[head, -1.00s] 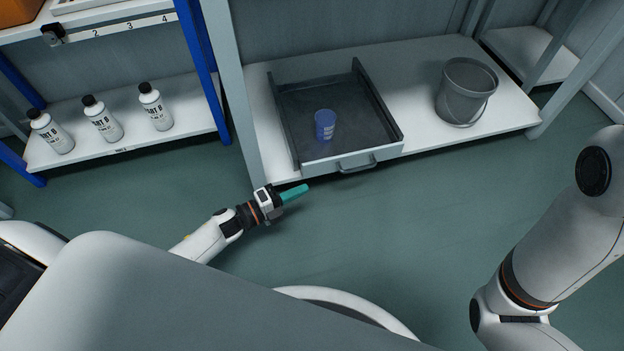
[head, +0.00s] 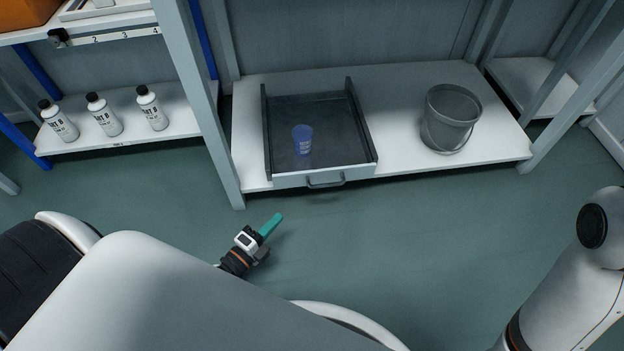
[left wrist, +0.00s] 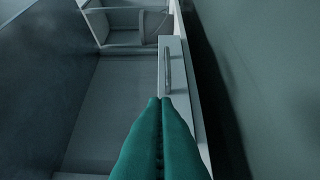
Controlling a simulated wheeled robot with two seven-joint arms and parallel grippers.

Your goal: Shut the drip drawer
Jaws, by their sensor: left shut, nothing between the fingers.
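The drip drawer (head: 325,177) is a grey, dark-floored tray at the lower shelf. Its pale front, with a bar handle (head: 326,183), is around the shelf's front edge. A blue cup (head: 302,140) stands inside it. My left gripper (head: 277,219) has teal fingers, shut and empty, in front of the drawer's left front corner, apart from it in the head view. In the left wrist view, the shut fingers (left wrist: 165,102) overlap a pale panel with the handle (left wrist: 168,70); contact cannot be told. My right gripper is outside the views; only my right arm shows.
A grey bucket (head: 451,118) stands on the shelf (head: 400,150) right of the drawer. A shelf post (head: 205,110) rises left of it. Several white bottles (head: 104,115) stand on the left rack. The green floor (head: 400,230) in front is clear.

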